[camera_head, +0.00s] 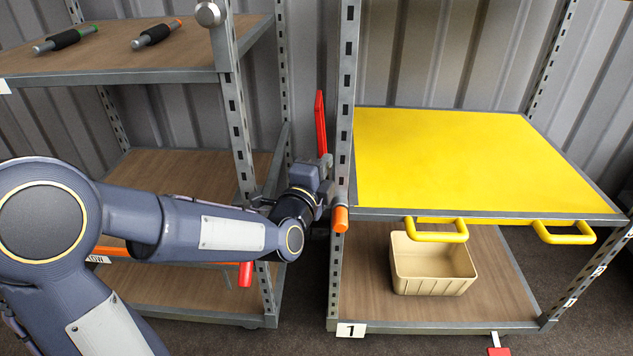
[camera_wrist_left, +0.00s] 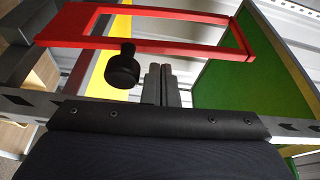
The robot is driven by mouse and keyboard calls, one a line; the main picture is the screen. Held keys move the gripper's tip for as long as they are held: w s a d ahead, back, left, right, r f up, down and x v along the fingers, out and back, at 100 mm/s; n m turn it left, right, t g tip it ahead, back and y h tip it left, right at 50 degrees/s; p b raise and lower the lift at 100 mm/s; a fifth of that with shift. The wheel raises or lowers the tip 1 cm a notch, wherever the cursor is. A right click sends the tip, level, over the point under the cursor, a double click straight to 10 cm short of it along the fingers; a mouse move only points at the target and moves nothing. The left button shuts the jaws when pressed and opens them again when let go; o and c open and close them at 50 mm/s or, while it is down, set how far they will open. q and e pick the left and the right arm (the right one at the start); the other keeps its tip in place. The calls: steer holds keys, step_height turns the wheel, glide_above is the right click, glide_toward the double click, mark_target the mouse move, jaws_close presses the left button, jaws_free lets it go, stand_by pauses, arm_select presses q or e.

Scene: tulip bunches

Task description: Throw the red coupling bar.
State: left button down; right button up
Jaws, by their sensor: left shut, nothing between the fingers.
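A red bar (camera_head: 320,122) stands upright in the gap between the two racks, beside the front post of the right rack. In the left wrist view a red slotted frame (camera_wrist_left: 190,49) crosses the top of the picture with a black knob (camera_wrist_left: 122,70) on it; it looks like the same bar. My left gripper (camera_head: 328,172) is just below the red bar, close to the post. Its fingers (camera_wrist_left: 161,84) are shut and empty, to the right of the knob; I cannot tell if they touch the red frame. My right gripper is out of view.
The right rack has a yellow shelf (camera_head: 470,160) with yellow handles (camera_head: 437,232) and a beige bin (camera_head: 432,265) below. An orange cylinder (camera_head: 341,219) is at its post. The left rack (camera_head: 170,75) holds two black-gripped tools on top. A green panel (camera_wrist_left: 245,70) shows in the wrist view.

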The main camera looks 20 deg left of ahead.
arm_select(q)
steer(key=shift+w, duration=1)
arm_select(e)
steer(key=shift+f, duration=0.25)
